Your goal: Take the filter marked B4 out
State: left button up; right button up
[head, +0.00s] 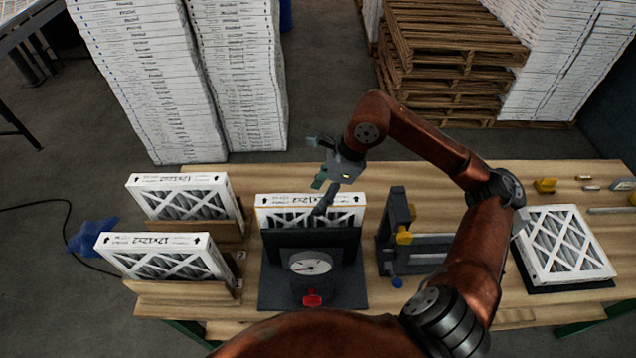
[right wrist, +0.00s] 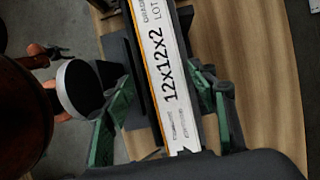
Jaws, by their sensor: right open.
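White-framed filters with a dark mesh stand in the head view: one in the black gauge stand (head: 310,262) at the centre, the centre filter (head: 310,200), and two in wooden slots at left, a back one (head: 190,180) and a front one (head: 155,241). Another filter (head: 562,240) lies flat at right. I cannot read a B4 mark on any. My right gripper (head: 320,192) is open above the centre filter. In the right wrist view its green fingers lie on either side of that filter's edge (right wrist: 165,85), printed 12x12x2, apparently not gripping it. My left gripper is out of view.
The gauge stand has a round dial (head: 310,263) and red knob (head: 312,299). A dark clamp fixture (head: 400,232) stands just right of it. Small yellow and metal parts lie at the far right. Wooden slot racks (head: 185,293) hold the left filters. Stacked boxes and pallets stand behind the table.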

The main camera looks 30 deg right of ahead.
aim_at(313, 199)
jog(key=f, duration=0.1)
jog(key=w+f, duration=0.1)
jog(key=a+f, duration=0.1)
jog(key=shift+w, duration=0.35)
jog(key=shift+p+x, duration=0.35)
jog(key=shift+x, duration=0.5)
jog(key=shift+f, duration=0.15)
jog(key=shift+s, duration=0.15)
jog(key=c, duration=1.2)
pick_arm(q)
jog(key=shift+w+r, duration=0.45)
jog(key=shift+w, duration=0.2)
pick_arm(e)
jog(key=shift+c, duration=0.7)
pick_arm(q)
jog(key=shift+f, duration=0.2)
pick_arm(e)
jog(key=shift+s+a, duration=0.2)
jog(key=shift+s, duration=0.1)
pick_arm(q)
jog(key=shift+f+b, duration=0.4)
jog(key=shift+b, duration=0.25)
